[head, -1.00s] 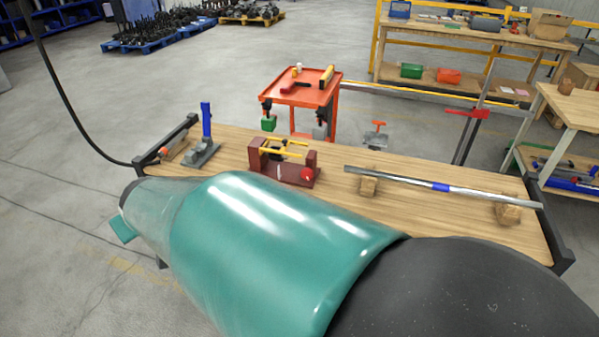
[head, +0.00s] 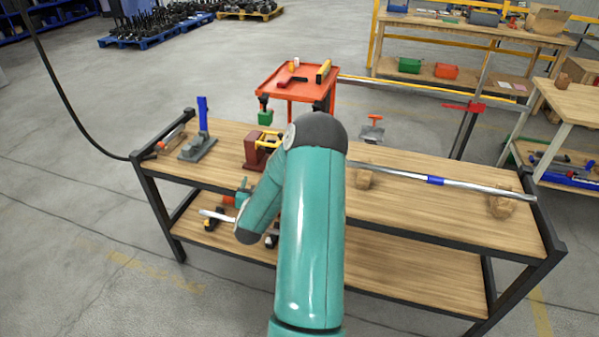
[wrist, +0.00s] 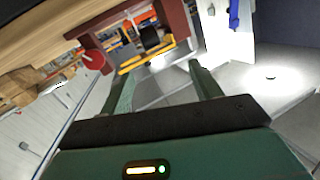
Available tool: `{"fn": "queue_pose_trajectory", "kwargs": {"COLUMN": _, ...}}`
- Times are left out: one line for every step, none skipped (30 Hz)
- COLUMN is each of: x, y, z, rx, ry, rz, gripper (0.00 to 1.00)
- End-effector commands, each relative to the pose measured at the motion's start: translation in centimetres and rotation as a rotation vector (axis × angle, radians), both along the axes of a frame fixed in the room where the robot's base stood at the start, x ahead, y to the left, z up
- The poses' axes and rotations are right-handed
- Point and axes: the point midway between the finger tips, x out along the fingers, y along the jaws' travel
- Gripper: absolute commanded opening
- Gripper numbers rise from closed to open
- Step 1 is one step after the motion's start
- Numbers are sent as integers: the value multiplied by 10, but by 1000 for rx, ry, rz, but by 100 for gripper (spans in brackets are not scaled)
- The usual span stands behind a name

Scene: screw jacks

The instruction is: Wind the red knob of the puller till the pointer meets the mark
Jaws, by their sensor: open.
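The puller (head: 252,150) is a dark red frame with yellow bars on the bench top; my arm hides its right part and the red knob in the head view. In the wrist view the dark red frame (wrist: 177,20) is near the top, turned over, with a yellow bar (wrist: 130,65) across it. The round red knob (wrist: 93,59) shows to the left of the frame. My gripper (wrist: 158,84) is open and empty, its two green fingers apart from the knob, which lies beyond and left of the left finger. I cannot make out pointer or mark.
On the bench top (head: 440,212) a blue-handled jack (head: 203,118) stands at left, and a long metal bar (head: 400,176) lies on wooden blocks at right. A red cart (head: 270,75) stands behind. Tools lie on the lower shelf (head: 390,275).

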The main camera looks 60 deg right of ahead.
Motion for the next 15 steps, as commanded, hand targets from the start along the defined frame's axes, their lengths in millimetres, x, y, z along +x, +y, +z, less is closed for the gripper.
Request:
{"fn": "queue_pose_trajectory", "kwargs": {"x": -23, "y": -13, "z": -17, "rx": -5, "ry": -20, "rz": -76, "gripper": 63}}
{"fn": "queue_pose_trajectory", "kwargs": {"x": -34, "y": -18, "z": -23, "rx": -15, "ry": -33, "rz": -115, "gripper": 63}}
{"fn": "queue_pose_trajectory", "kwargs": {"x": -48, "y": -24, "z": -29, "rx": -27, "ry": -45, "rz": -164, "gripper": 63}}
{"fn": "queue_pose_trajectory", "kwargs": {"x": -58, "y": -28, "z": -34, "rx": -36, "ry": -52, "rz": -197, "gripper": 63}}
{"fn": "queue_pose_trajectory", "kwargs": {"x": -66, "y": -31, "z": -37, "rx": -44, "ry": -59, "rz": -225, "gripper": 63}}
{"fn": "queue_pose_trajectory", "kwargs": {"x": -76, "y": -34, "z": -41, "rx": -52, "ry": -67, "rz": -258, "gripper": 63}}
{"fn": "queue_pose_trajectory", "kwargs": {"x": -81, "y": -35, "z": -44, "rx": -58, "ry": -70, "rz": -277, "gripper": 63}}
{"fn": "queue_pose_trajectory", "kwargs": {"x": -86, "y": -36, "z": -46, "rx": -63, "ry": -73, "rz": -292, "gripper": 63}}
{"fn": "queue_pose_trajectory", "kwargs": {"x": -90, "y": -38, "z": -47, "rx": -68, "ry": -76, "rz": -307, "gripper": 63}}
{"fn": "queue_pose_trajectory", "kwargs": {"x": -91, "y": -39, "z": -48, "rx": -70, "ry": -78, "rz": -314, "gripper": 63}}
{"fn": "queue_pose_trajectory", "kwargs": {"x": -92, "y": -40, "z": -48, "rx": -72, "ry": -79, "rz": -319, "gripper": 63}}
{"fn": "queue_pose_trajectory", "kwargs": {"x": -93, "y": -43, "z": -48, "rx": -74, "ry": -81, "rz": -322, "gripper": 63}}
{"fn": "queue_pose_trajectory", "kwargs": {"x": -92, "y": -45, "z": -48, "rx": -74, "ry": -81, "rz": -322, "gripper": 63}}
{"fn": "queue_pose_trajectory", "kwargs": {"x": -92, "y": -49, "z": -48, "rx": -74, "ry": -80, "rz": -321, "gripper": 63}}
{"fn": "queue_pose_trajectory", "kwargs": {"x": -91, "y": -54, "z": -47, "rx": -76, "ry": -81, "rz": -322, "gripper": 63}}
